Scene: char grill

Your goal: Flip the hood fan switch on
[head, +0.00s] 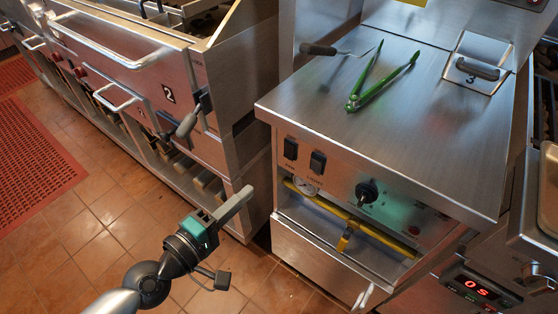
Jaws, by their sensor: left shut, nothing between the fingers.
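Two black rocker switches sit side by side on the steel front panel of the middle unit: a left switch (290,149) and a right switch (317,162). Small labels are by them; the left one seems to read "FAN", but the print is too small to be sure. I cannot tell which way either rocker is set. My left gripper (245,194) is shut and empty. It appears in front of the unit, below and left of the switches, apart from them, with its fingers pointing up and right. My right gripper is not in view.
Green tongs (380,76) and a dark-handled utensil (320,49) lie on the steel top (410,110). Below the switches are a gauge (306,186), a black knob (366,191) and a yellow pipe (325,205). A grill with handles (183,125) stands left. Tiled floor lies open at lower left.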

